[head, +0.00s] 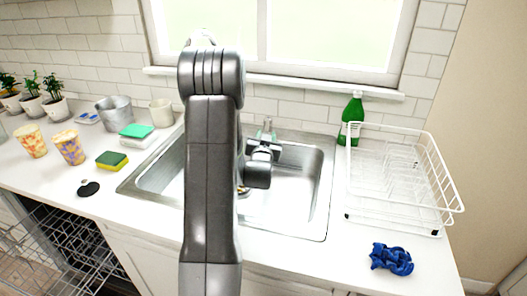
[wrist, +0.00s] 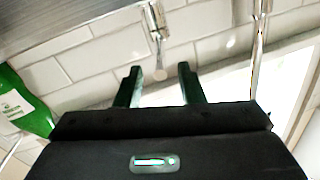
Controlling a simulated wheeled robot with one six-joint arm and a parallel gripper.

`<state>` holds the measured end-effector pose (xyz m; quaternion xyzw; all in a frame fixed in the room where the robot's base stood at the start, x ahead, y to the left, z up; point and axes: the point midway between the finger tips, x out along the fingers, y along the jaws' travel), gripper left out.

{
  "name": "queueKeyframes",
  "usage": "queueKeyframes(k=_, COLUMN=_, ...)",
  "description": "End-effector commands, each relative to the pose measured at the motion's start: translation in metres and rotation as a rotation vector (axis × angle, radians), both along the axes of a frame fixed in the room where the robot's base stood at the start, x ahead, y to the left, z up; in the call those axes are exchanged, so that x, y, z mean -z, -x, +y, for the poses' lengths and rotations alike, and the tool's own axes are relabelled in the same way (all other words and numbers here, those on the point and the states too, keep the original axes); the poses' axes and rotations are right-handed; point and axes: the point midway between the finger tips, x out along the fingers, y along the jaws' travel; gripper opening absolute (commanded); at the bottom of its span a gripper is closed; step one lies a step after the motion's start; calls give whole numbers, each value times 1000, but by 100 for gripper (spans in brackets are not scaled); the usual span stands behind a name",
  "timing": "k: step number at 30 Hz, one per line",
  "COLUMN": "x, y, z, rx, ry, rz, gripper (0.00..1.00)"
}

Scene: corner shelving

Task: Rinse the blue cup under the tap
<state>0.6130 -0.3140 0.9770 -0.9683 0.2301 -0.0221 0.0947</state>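No plain blue cup shows clearly. A patterned cup with blue-purple and orange marks (head: 69,148) stands on the counter at the left, beside a yellow-orange patterned cup (head: 33,141). A chrome tap part (wrist: 155,35) shows in the wrist view; my arm covers much of the tap area in the head view. My gripper (head: 266,130) is over the back of the steel sink (head: 290,200). In the wrist view its two dark green fingers (wrist: 161,75) stand apart with nothing between them. Part of the basin is hidden behind my arm.
A green bottle (head: 352,118) and a white dish rack (head: 395,190) stand right of the sink. A crumpled blue cloth (head: 391,259) lies in front. A sponge (head: 112,161), metal pot (head: 116,112) and plants are left. An open dishwasher rack (head: 65,245) juts out below.

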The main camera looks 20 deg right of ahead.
Motion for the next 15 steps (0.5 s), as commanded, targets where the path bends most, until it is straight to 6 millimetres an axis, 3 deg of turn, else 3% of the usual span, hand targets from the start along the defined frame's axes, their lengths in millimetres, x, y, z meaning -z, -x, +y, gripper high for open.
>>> queueKeyframes(k=9, x=2, y=61, z=31, rx=0, ry=0, rz=-1, gripper=35)
queueKeyframes(k=15, x=1, y=84, z=43, rx=-1, ry=1, rz=-1, gripper=35)
